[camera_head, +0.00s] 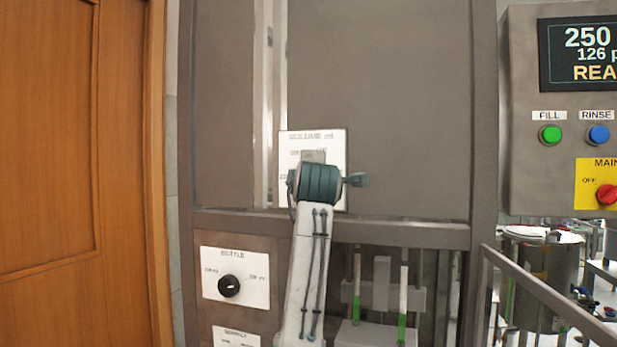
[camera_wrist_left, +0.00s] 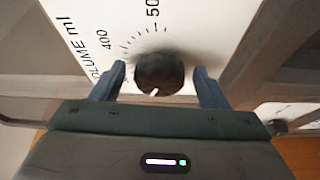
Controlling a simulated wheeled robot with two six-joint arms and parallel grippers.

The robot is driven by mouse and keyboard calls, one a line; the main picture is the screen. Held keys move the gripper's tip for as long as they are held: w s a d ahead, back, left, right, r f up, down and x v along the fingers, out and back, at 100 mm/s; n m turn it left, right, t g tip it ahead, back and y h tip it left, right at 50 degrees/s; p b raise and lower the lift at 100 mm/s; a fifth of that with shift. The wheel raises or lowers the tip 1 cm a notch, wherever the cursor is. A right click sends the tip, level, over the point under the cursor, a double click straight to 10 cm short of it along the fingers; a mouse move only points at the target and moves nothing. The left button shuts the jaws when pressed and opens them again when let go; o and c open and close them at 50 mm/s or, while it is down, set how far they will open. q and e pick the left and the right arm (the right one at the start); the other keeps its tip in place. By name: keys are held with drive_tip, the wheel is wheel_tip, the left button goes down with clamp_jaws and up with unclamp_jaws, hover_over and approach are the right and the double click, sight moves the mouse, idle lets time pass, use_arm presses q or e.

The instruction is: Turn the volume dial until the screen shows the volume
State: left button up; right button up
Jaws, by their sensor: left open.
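The volume dial (camera_wrist_left: 158,74) is a round black knob with a white pointer mark on a white plate. The plate (camera_head: 339,150) is labelled VOLUME ml, with tick marks and numbers such as 400 in the left wrist view. My left gripper (camera_wrist_left: 159,82) is open, with one finger on each side of the dial; I cannot tell whether either touches it. In the head view my left wrist hides the dial and most of the gripper (camera_head: 313,157). The screen (camera_head: 578,54) at upper right shows 250, 126 and a cut-off REA. My right gripper is out of view.
A bottle dial (camera_head: 229,286) sits on a white plate below left. Green (camera_head: 550,135) and blue (camera_head: 598,135) buttons and a red main switch (camera_head: 607,194) are below the screen. A metal rail (camera_head: 545,292) slopes at lower right. A wooden door (camera_head: 70,150) stands left.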

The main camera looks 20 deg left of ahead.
use_arm(q)
drive_tip(key=b+v, duration=0.4)
drive_tip(key=v, duration=0.6)
drive_tip(key=shift+s+d, duration=0.2)
drive_tip(key=shift+s, duration=0.1)
drive_tip(key=shift+f, duration=0.1)
